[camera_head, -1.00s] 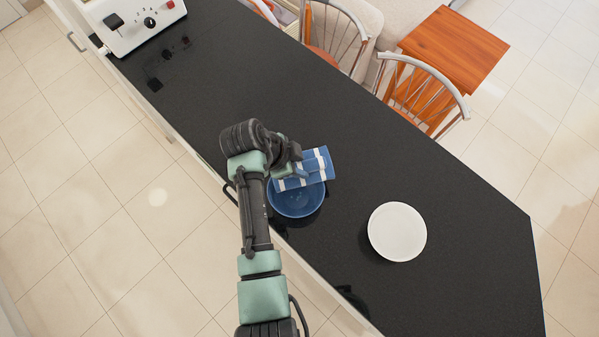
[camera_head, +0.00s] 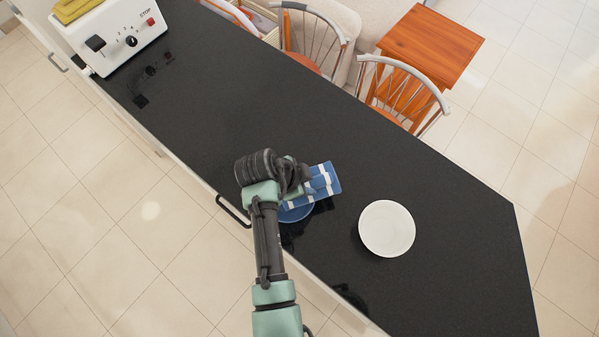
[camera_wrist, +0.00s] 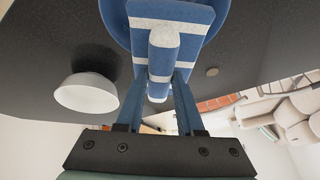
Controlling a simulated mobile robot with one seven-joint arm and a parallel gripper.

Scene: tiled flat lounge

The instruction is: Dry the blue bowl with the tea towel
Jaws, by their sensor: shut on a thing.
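The blue bowl (camera_head: 297,214) stands on the black counter near its front edge, mostly hidden by my arm and the towel. In the wrist view its rim (camera_wrist: 114,20) shows at the top, behind the towel. The blue tea towel (camera_head: 326,180) with white stripes lies over the bowl's far side. My gripper (camera_head: 306,182) is above the bowl. In the wrist view my gripper (camera_wrist: 162,80) is shut on a bunched fold of the towel (camera_wrist: 163,58). Whether the towel touches the inside of the bowl is hidden.
A white bowl (camera_head: 387,229) stands on the black counter (camera_head: 290,105), right of the blue bowl. A white appliance with knobs (camera_head: 112,36) is at the far left end. Chairs (camera_head: 405,90) line the back edge. The counter's middle is clear.

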